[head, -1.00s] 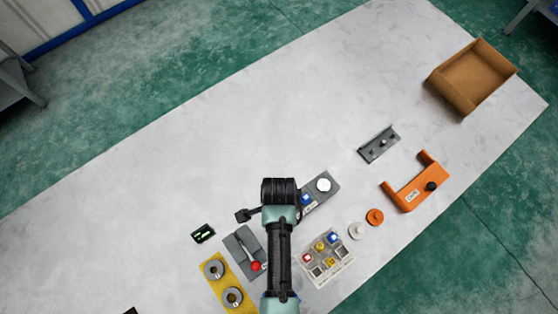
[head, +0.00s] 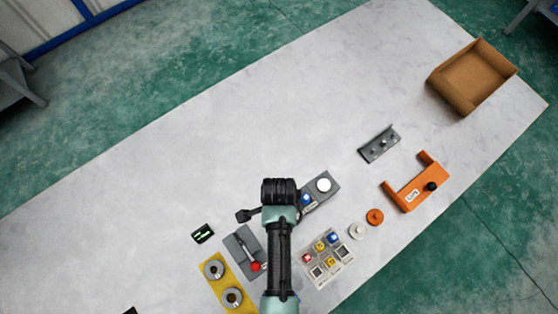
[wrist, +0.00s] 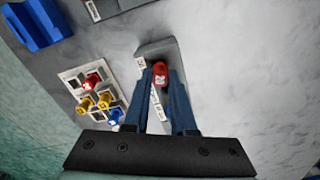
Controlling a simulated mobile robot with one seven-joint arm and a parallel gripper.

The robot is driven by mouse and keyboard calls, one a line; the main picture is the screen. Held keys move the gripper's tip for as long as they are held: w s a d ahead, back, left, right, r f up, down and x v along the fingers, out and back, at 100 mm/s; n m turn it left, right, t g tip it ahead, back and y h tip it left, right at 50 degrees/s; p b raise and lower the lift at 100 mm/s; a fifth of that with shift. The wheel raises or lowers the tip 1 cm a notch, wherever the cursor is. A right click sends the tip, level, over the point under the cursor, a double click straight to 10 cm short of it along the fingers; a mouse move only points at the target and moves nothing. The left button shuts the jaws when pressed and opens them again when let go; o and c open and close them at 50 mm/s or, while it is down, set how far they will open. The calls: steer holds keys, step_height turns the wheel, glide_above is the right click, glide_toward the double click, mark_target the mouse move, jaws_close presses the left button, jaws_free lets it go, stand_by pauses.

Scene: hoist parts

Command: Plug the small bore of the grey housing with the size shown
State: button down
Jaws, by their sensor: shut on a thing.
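The grey housing (head: 331,180) lies on the table with a white round piece (head: 323,185) on it. Its left end is hidden under my arm in the head view. In the wrist view one end of the housing (wrist: 155,48) shows beyond my fingers, with white labels beside it. My gripper (wrist: 160,80) is shut on a red plug (wrist: 160,74) over this end. I cannot tell whether the plug is in the small bore or above it. The plug tray (head: 345,270) holds red, yellow and blue plugs; it also shows in the wrist view (wrist: 66,76).
A grey lever block (head: 236,241) with a red knob and a yellow plate (head: 219,283) with two rings lie left. An orange bracket (head: 412,193), a grey rail (head: 379,144) and a cardboard box (head: 463,82) lie right. The table's upper left is clear.

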steer(key=shift+f+b, duration=0.35)
steer(key=shift+f, duration=0.25)
steer(key=shift+f+p, duration=0.25)
steer(key=shift+p, duration=0.25)
stand_by(3.2)
steer(key=c, duration=0.7)
jaws_free()
steer(key=shift+o, duration=0.2)
steer(key=shift+r, duration=0.1)
step_height(320, 180, up, 7)
steer(key=p, duration=0.7)
